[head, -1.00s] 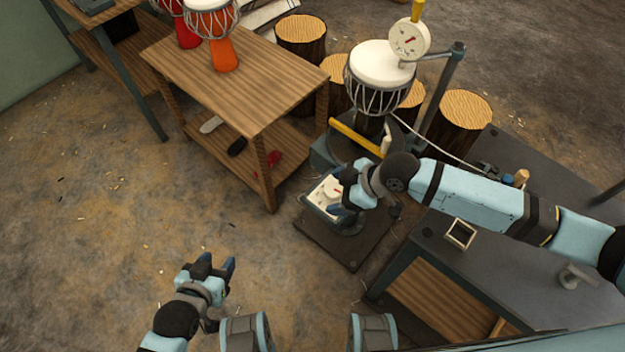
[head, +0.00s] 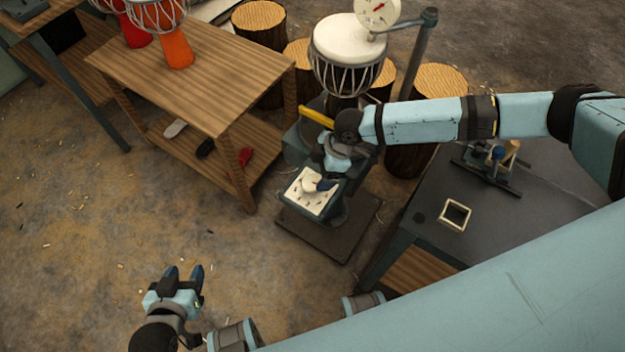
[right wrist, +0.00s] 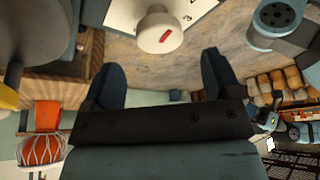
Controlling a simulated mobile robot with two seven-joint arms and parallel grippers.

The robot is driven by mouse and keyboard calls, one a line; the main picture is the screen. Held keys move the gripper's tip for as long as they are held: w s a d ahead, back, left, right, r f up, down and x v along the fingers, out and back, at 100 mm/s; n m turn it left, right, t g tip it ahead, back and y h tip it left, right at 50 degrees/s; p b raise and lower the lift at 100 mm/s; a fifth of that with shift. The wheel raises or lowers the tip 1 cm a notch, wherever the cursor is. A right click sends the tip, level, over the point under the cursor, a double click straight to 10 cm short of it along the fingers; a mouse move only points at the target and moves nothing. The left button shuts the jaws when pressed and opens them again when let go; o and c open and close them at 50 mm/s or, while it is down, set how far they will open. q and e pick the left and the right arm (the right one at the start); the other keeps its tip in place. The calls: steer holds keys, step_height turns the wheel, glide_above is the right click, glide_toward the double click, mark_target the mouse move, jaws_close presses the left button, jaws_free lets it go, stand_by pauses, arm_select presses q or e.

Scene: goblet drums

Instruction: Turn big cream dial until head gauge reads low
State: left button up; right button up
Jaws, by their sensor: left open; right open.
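The big cream dial (head: 309,186) sits on a pale panel (head: 306,204) on a low stand; in the right wrist view the dial (right wrist: 158,32) shows a red mark on its face. My right gripper (head: 322,183) is at the dial in the head view. In the right wrist view its fingers (right wrist: 160,85) are spread and empty, with the dial beyond their tips. The head gauge (head: 377,10), with a red needle, is by the drum (head: 347,45); its top is cut off and its reading is too small to tell. My left gripper (head: 184,274) is open and empty over the floor.
A wooden table (head: 190,70) with orange and red drums stands left of the stand. A dark bench (head: 520,210) with a small square frame (head: 454,215) is at the right. Log stools (head: 440,85) stand behind.

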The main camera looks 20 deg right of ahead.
mark_target(312, 182)
steer(key=x, duration=0.5)
steer(key=shift+f+b, duration=0.15)
steer(key=shift+b, duration=0.15)
steer(key=c, duration=0.9)
